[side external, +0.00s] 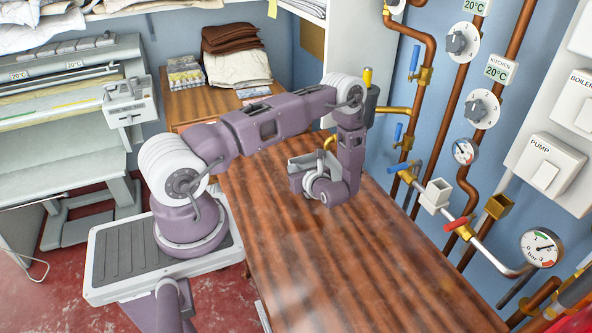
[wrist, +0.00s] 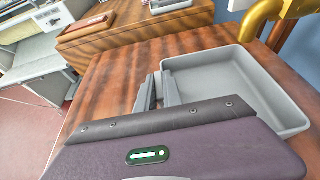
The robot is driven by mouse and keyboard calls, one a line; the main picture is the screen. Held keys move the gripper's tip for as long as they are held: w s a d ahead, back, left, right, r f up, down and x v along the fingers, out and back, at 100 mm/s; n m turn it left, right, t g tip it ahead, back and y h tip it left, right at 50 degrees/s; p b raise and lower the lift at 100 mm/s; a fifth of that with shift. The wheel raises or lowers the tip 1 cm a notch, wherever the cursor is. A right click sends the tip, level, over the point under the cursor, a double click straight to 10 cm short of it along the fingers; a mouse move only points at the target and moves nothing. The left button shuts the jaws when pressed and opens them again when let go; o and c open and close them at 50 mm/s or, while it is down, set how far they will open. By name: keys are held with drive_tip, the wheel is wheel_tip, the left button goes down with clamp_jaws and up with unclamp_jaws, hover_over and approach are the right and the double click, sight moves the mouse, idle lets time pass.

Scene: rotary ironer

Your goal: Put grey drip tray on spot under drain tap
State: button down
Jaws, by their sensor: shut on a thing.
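The grey drip tray (wrist: 232,75) is a shallow, empty rectangular tray; in the wrist view it lies to the right of my fingers. My gripper (wrist: 158,92) is shut on the tray's near left wall. In the side view the tray (side external: 312,161) is partly hidden by my wrist, and my gripper (side external: 307,176) is over the far part of the wooden table. I cannot tell whether the tray touches the table. A brass drain tap (wrist: 262,15) shows beyond the tray, near the wall; its spout (side external: 329,142) shows behind my forearm. No marked spot is visible.
The wooden table (side external: 330,265) is clear toward the front. Copper pipes, valves and a gauge (side external: 541,248) line the blue wall on the right. A side desk (side external: 195,108) with folded cloth (side external: 238,67) stands behind. The ironer (side external: 70,95) stands at left.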

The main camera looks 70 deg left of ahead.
drive_tip(key=shift+f, duration=0.1)
drive_tip(key=c, duration=1.5)
unclamp_jaws()
